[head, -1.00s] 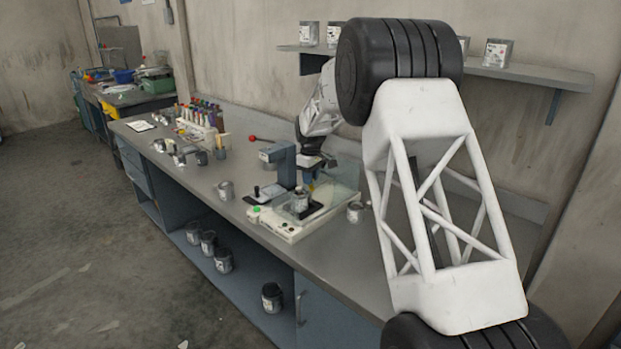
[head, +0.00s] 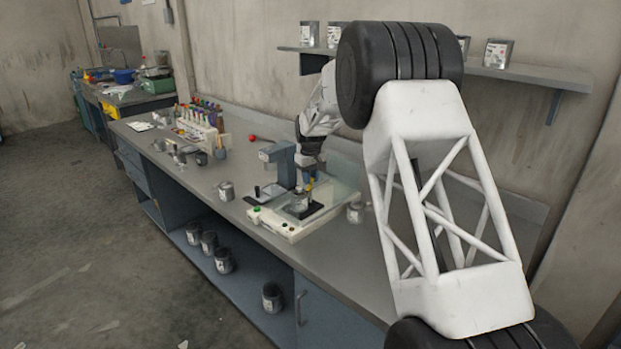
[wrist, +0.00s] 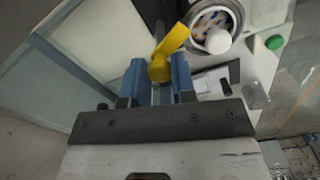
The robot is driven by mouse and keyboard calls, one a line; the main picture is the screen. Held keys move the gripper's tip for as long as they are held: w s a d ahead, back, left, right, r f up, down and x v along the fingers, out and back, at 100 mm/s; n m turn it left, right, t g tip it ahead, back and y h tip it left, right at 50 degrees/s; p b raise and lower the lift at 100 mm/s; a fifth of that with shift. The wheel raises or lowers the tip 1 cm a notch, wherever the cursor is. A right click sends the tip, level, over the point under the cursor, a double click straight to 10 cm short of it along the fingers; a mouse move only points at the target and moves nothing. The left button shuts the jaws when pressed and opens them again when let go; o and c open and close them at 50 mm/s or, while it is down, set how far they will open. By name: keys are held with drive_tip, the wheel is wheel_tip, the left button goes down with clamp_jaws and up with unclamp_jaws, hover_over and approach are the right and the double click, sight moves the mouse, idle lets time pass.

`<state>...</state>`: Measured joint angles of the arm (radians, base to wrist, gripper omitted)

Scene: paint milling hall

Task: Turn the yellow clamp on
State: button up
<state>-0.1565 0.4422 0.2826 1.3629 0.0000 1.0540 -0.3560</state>
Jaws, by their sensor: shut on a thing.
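The yellow clamp (wrist: 160,68) has a round knob end and a flat arm that reaches toward an open metal can (wrist: 212,22) in the wrist view. My gripper (wrist: 157,78) is shut on the knob end, with a blue finger on each side of it. In the head view my gripper (head: 310,172) points down over the bench machine, and a little of the yellow clamp (head: 310,184) shows below it. The can (head: 300,202) stands on the machine's dark plate. The fingers hide part of the clamp.
The pale machine base (head: 285,229) carries a green button (wrist: 274,42). A clear panel (wrist: 95,40) stands close beside my gripper. A blue-grey press (head: 281,165) is just left of it.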

drive_tip(key=o, duration=0.6)
drive_tip(key=shift+o, duration=0.2)
drive_tip(key=shift+r, duration=3.9)
